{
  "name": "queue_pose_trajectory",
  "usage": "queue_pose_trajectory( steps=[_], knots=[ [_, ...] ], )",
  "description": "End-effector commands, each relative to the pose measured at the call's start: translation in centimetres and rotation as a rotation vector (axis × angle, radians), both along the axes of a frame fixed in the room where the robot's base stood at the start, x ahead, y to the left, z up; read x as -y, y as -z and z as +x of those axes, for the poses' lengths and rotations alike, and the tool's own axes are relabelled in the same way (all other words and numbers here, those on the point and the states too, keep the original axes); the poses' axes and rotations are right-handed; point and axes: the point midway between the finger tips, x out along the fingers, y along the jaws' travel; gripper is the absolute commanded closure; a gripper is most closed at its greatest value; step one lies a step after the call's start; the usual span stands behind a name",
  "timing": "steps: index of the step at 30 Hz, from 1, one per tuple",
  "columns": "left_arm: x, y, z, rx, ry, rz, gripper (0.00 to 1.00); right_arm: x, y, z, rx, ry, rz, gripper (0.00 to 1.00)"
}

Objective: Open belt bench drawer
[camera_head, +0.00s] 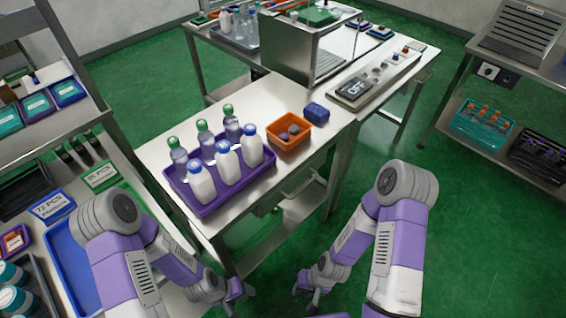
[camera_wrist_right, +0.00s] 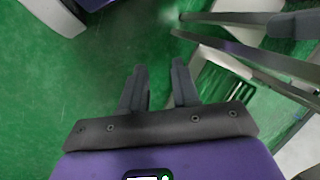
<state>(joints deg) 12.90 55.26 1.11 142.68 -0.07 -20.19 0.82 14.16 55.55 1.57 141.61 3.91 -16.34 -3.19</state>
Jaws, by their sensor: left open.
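The belt bench (camera_head: 325,137) stands in the middle of the head view with a steel top. Under its right-hand edge is what looks like a drawer with a bar handle (camera_head: 302,188); how far it stands out is hard to tell. My left gripper (camera_head: 238,290) is low in front of the bench, open and apart from the drawer. My right gripper (camera_head: 313,296) is low over the floor, below and in front of the handle. In the right wrist view (camera_wrist_right: 158,82) its two fingers stand apart with only green floor between them.
A metal housing (camera_head: 290,50) stands behind. Shelving is at left and right. Green floor (camera_head: 465,230) is clear at right.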

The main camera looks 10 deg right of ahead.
Motion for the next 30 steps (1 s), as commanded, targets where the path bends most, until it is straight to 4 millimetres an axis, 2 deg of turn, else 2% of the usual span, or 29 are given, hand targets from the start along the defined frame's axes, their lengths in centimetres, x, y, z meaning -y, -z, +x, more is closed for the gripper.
queue_pose_trajectory(
  steps=[4,8,11,14,15,17,18,21,24,26,28,30],
  knots=[
    [0.0,0.3,-0.1,-0.002,0.001,0.000,0.33,0.4,0.8,-1.7,-0.177,0.011,0.071,0.70],
    [0.0,0.5,-0.1,-0.001,0.002,0.000,0.33,-1.6,-0.3,-1.5,-0.308,0.051,0.310,0.70],
    [0.0,0.7,-0.1,-0.001,0.002,0.000,0.33,-3.5,-2.4,1.5,-0.288,0.121,0.572,0.70],
    [0.0,0.9,-0.1,-0.001,0.002,0.000,0.33,-3.8,-5.1,6.8,-0.139,0.226,0.839,0.70],
    [0.0,1.0,-0.1,-0.001,0.001,0.000,0.33,-3.3,-6.2,9.3,-0.047,0.275,0.930,0.70],
    [0.0,1.1,0.0,-0.001,0.001,0.000,0.33,-1.8,-7.8,12.9,0.112,0.349,1.043,0.70],
    [0.0,1.2,0.0,-0.001,0.001,0.000,0.33,-0.4,-8.8,15.1,0.224,0.398,1.100,0.70],
    [0.0,1.3,0.0,-0.001,0.001,0.000,0.33,3.5,-10.8,19.4,0.493,0.506,1.172,0.70],
    [0.0,1.3,0.0,-0.001,0.001,0.000,0.33,6.9,-12.2,21.9,0.697,0.583,1.189,0.70],
    [0.0,1.4,0.0,-0.001,0.001,0.000,0.33,8.3,-12.7,22.7,0.775,0.613,1.186,0.70],
    [0.0,1.4,0.0,-0.001,0.001,0.000,0.33,9.1,-13.0,23.3,0.830,0.631,1.182,0.70],
    [0.0,1.6,0.0,-0.001,0.001,0.000,0.33,9.1,-13.3,24.0,0.853,0.636,1.180,0.70]
  ],
)
